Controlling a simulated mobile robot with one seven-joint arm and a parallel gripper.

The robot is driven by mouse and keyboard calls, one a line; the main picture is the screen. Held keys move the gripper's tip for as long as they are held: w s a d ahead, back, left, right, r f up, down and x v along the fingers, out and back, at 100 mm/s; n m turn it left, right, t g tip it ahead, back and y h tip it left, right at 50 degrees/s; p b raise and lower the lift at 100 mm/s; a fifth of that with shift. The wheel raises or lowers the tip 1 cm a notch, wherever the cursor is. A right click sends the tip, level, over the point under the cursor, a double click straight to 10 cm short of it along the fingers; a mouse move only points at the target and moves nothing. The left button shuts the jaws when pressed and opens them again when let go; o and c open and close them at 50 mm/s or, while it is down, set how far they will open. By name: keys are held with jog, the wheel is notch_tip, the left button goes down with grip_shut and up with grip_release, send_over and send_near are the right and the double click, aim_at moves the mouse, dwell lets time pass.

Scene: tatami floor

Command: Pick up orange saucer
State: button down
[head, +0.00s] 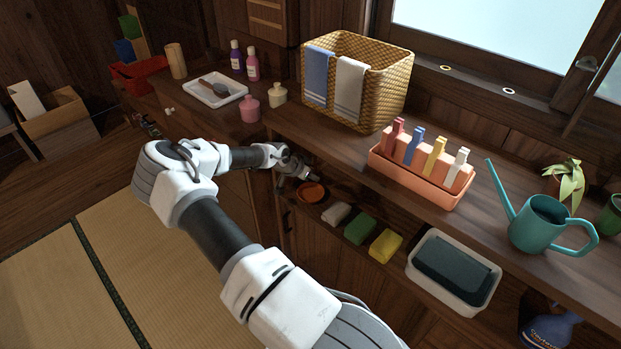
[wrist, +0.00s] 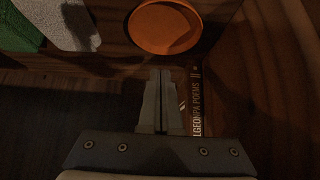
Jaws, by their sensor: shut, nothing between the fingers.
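The orange saucer (head: 311,192) lies on the lower shelf under the counter, left of a white cloth-like block. In the wrist view the round orange saucer (wrist: 164,27) shows at the top, just beyond my fingertips. My gripper (wrist: 161,72) is shut with nothing between its fingers. Its tips point at the saucer's near rim and appear apart from it. In the head view my gripper (head: 297,170) reaches in under the counter edge, just up and left of the saucer. A shadow falls on part of the saucer.
A white block (head: 336,214), a green sponge (head: 360,228) and a yellow sponge (head: 386,245) sit right of the saucer. A dark book with lettering (wrist: 197,115) lies beside my fingers. The counter (head: 335,143) overhangs the shelf, with a wicker basket (head: 383,97) on it.

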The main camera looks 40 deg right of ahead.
aim_at(314, 192)
jog(key=b+x, duration=0.1)
jog(key=x, duration=0.5)
jog(key=shift+s+a, duration=0.1)
jog(key=shift+a, duration=1.25)
jog(key=shift+s+a, duration=0.15)
jog(key=shift+a, duration=1.25)
